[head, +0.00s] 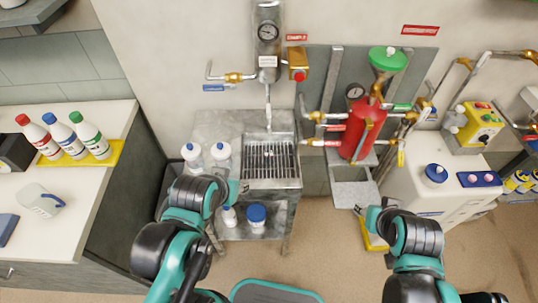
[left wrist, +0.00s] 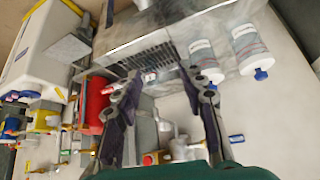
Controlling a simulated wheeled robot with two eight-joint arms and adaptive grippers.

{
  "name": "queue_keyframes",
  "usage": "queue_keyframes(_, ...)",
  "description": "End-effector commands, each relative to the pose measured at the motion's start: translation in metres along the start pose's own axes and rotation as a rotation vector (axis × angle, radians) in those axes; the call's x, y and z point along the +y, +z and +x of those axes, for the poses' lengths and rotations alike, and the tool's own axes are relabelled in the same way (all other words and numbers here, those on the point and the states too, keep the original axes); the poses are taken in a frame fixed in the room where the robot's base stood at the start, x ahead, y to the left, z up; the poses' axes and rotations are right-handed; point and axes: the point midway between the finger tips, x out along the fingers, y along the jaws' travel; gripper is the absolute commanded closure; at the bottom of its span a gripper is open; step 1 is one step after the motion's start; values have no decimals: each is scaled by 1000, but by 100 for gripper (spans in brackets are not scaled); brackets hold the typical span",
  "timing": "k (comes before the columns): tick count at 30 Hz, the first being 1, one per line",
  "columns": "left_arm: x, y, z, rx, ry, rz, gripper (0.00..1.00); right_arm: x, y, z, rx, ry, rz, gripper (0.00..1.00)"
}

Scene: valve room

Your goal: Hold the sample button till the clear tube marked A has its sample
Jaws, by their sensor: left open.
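The sample button is a red knob (head: 300,76) on a small yellow box beside the steel sampling cylinder (head: 268,40) on the wall. A spout (head: 268,105) runs down from the cylinder towards a grated steel sink (head: 270,184). I cannot make out a clear tube marked A in either view. My left gripper (head: 243,187) is at the sink's front left, well below the button. In the left wrist view its two fingers (left wrist: 160,86) are spread, with nothing seen held. My right gripper (head: 371,213) is low at the right, below the red vessel; its fingers are too small to judge.
White bottles (head: 221,152) stand left of the sink, and a blue-lidded tub (head: 256,214) sits below it. A red vessel (head: 368,130) with pipes and a green funnel (head: 388,59) stands right. A counter with several bottles (head: 65,138) is at the left.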

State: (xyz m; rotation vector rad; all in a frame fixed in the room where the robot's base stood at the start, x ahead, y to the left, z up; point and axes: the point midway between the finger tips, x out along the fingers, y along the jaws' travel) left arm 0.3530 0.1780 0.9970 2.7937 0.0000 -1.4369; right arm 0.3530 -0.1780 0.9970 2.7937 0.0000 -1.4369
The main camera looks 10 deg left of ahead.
Motion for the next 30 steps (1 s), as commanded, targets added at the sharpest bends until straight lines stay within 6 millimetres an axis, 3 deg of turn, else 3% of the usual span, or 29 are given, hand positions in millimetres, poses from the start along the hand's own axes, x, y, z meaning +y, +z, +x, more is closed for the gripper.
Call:
queue_keyframes(12, 0, 0, 0, 0, 0, 0, 60, 0, 0, 0, 0, 0, 0, 60)
queue_keyframes(17, 0, 0, 0, 0, 0, 0, 99, 0, 0, 0, 0, 0, 0, 60)
queue_keyframes(30, 0, 0, 0, 0, 0, 0, 100, 0, 0, 0, 0, 0, 0, 60)
